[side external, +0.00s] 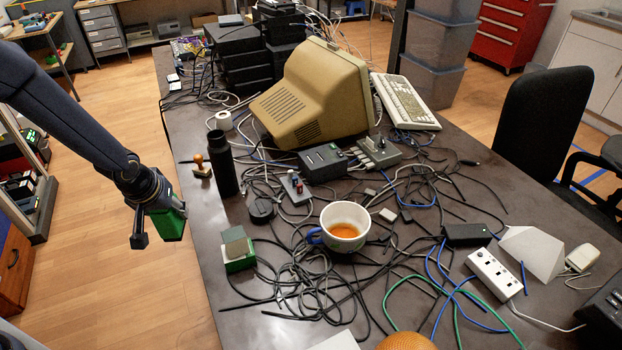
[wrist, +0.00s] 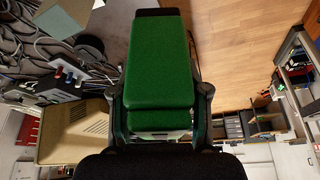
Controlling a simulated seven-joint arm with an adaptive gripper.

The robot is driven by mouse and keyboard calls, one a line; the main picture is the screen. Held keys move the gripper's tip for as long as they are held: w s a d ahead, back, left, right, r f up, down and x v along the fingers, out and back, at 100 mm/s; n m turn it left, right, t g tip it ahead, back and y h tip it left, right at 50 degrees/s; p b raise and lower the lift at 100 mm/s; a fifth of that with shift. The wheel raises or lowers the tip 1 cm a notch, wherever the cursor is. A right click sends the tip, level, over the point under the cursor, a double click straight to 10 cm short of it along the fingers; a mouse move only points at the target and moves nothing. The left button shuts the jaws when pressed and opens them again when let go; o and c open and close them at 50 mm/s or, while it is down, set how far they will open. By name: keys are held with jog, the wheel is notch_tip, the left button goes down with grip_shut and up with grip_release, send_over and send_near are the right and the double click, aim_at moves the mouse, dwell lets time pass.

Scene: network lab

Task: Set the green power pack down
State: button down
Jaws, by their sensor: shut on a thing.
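My gripper (side external: 158,218) is shut on the green power pack (side external: 172,225). In the side external view it holds the pack in the air past the left edge of the table (side external: 215,275), with the wooden floor behind it. In the wrist view the green power pack (wrist: 160,62) fills the middle, between my gripper's two fingers (wrist: 157,105). Its far end is dark.
A green and grey block (side external: 238,250) sits near the table's left edge. A black bottle (side external: 222,163), a cup of orange liquid (side external: 343,228) and many loose cables crowd the surface. A beige monitor (side external: 315,90) stands behind. The table's near left corner strip is fairly clear.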

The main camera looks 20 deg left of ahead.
jog(key=w+d+m+h, duration=0.1)
jog(key=d+m, duration=0.1)
jog(key=d, duration=0.2)
jog(key=w+d+m+h, duration=0.1)
jog(key=d+m, duration=0.2)
jog(key=d, duration=0.1)
jog(key=w+d+m+h, duration=0.1)
jog(key=d+m, duration=0.2)
jog(key=d, duration=0.1)
jog(key=shift+w+f, duration=0.2)
jog(key=shift+w, duration=0.1)
jog(key=s+d+m+g+h, duration=0.15)
jog(key=d+m, duration=0.25)
jog(key=d, duration=0.5)
jog(key=s+d+m+h, duration=0.1)
jog(key=s+d+m, duration=0.15)
jog(key=d, duration=0.75)
jog(key=s+d+m+g+h, duration=0.15)
jog(key=d+m, duration=0.25)
jog(key=d, duration=0.5)
jog(key=shift+t+y, duration=0.4)
jog(key=shift+w+d+f, duration=4.65)
jog(key=shift+w+f, duration=0.15)
jog(key=shift+w, duration=0.05)
jog(key=shift+f, duration=1.35)
